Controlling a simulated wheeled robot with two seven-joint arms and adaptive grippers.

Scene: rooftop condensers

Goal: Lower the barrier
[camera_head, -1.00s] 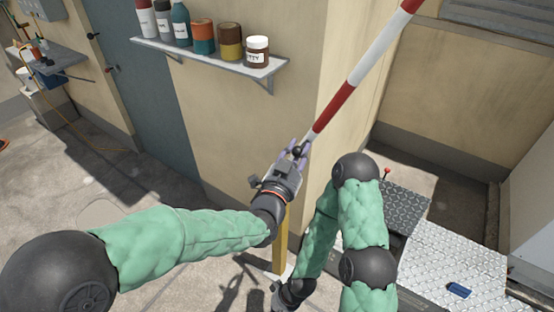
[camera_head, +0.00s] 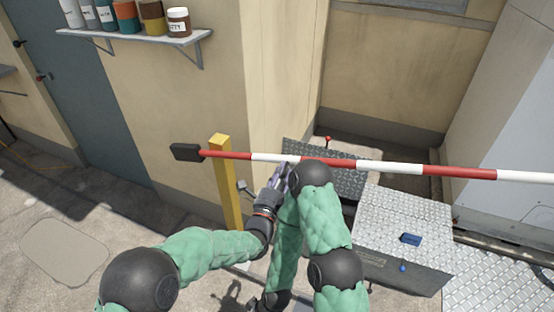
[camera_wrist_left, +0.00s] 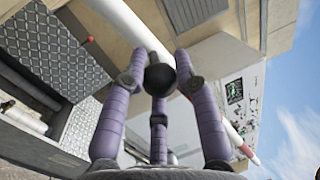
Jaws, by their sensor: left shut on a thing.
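The barrier (camera_head: 390,168), a red and white striped pole, lies nearly level across the head view, running past the right edge. A dark block (camera_head: 186,152) is on its left end, and it crosses the top of a yellow post (camera_head: 227,190). My left gripper (camera_head: 284,178) is at the pole, right of the post. In the left wrist view its purple fingers are shut around a black ball knob (camera_wrist_left: 160,77), with the pole (camera_wrist_left: 130,22) behind. The knob is hidden in the head view.
A wall shelf (camera_head: 140,38) holds jars and bottles. Bare floor lies at left.

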